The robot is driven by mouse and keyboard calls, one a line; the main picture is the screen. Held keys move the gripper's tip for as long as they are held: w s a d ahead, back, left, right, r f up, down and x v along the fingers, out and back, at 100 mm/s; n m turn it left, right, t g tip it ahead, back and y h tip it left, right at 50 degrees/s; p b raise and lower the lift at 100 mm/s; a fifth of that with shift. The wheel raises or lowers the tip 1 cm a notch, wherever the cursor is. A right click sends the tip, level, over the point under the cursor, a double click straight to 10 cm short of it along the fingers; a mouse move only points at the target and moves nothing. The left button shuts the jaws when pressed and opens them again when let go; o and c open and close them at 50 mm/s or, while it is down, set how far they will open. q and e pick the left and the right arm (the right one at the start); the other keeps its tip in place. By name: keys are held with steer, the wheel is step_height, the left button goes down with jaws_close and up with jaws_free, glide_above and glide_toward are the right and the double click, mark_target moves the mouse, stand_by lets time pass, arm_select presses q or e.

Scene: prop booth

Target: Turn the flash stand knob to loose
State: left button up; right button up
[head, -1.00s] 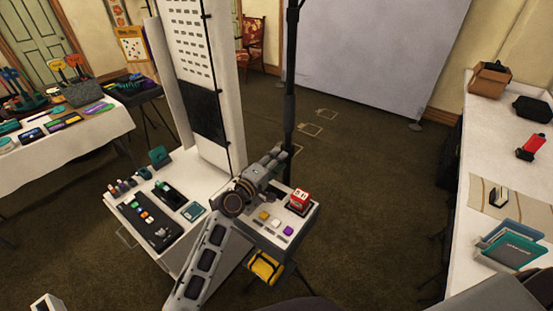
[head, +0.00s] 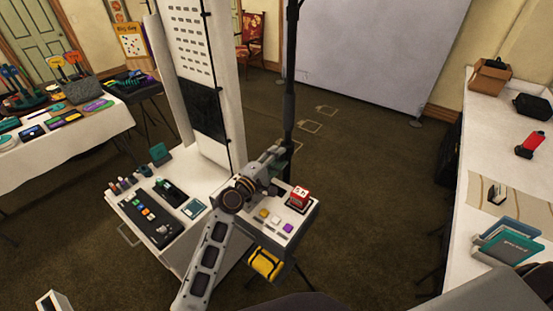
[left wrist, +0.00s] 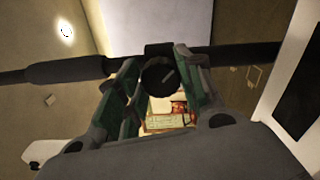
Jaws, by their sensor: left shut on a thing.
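The flash stand is a black upright pole (head: 289,100) behind the white cart in the head view. In the left wrist view the pole (left wrist: 65,71) runs sideways across the picture. A round black knob (left wrist: 158,77) with a pale pointer line sits on a collar of the pole. The line slants toward the upper right. My left gripper (head: 279,151) reaches the pole from the front. In the left wrist view its greenish fingers stand on both sides of the knob, shut on it. The head view hides the knob behind the gripper. My right gripper does not show.
Below my left gripper is a box panel with coloured buttons and a red block (head: 299,197). A white cart (head: 182,262) with a black control strip (head: 152,224) stands left of my arm. A long white table (head: 486,135) runs along the right. Carpet between is clear.

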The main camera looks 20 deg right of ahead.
arm_select(q)
steer(key=o, duration=1)
steer(key=shift+s+a, duration=0.1)
steer(key=shift+a, duration=0.05)
steer(key=v, duration=1.1)
steer(key=shift+s+a, duration=0.25)
